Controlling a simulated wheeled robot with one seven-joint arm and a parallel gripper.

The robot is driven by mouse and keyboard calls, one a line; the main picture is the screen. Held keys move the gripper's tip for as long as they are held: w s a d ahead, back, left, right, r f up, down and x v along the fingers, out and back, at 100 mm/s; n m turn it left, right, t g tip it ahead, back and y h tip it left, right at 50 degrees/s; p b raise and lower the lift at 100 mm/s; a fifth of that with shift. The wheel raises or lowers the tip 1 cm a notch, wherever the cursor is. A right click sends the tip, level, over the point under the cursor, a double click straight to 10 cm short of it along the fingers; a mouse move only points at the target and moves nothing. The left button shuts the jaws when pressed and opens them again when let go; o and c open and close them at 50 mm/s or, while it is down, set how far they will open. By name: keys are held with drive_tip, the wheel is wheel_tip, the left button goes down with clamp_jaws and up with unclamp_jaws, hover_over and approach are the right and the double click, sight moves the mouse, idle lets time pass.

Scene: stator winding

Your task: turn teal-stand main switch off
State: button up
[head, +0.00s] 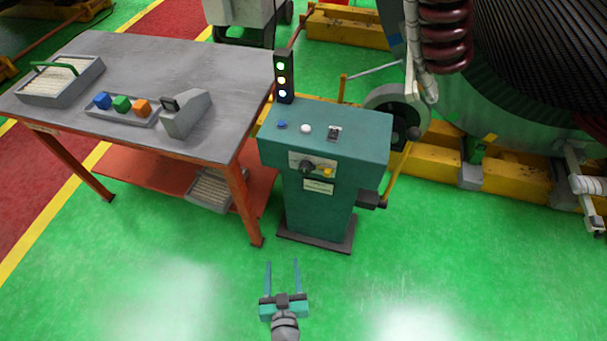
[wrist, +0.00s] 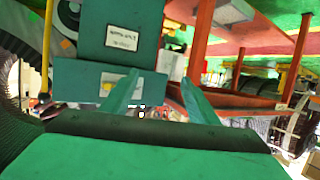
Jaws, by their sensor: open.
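The teal stand (head: 345,205) is at the middle of the head view. Its front panel has a dark rotary knob (head: 306,168) and a yellow part (head: 328,172) above a pale label (head: 318,186). Its top has a blue button (head: 281,125), a white button (head: 306,128) and a small toggle switch (head: 335,132). I cannot tell which way the knob or toggle is set. My gripper (head: 282,262) is open and empty, in front of the stand and apart from it. In the wrist view, the stand (wrist: 85,20) appears upside down, partly behind my fingers (wrist: 160,92).
A light tower (head: 284,78) with lit lamps stands at the stand's back left. A grey-topped table (head: 150,60) with coloured blocks and trays is on the left. A large machine (head: 530,60) on yellow rails fills the right. Green floor before the stand is clear.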

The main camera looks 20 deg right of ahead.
drive_tip(key=w+d+r+m+h, duration=0.2)
drive_tip(key=w+d+h, duration=0.25)
drive_tip(key=w, duration=0.55)
drive_tip(key=m+t+h, duration=0.1)
drive_tip(key=m+h, duration=0.1)
drive_tip(key=m, duration=0.1)
approach(304, 172)
drive_tip(key=x, duration=0.8)
drive_tip(key=shift+w+d, duration=0.2)
drive_tip(key=shift+w, duration=0.15)
drive_tip(key=shift+c, duration=0.6)
drive_tip(key=c, duration=0.9)
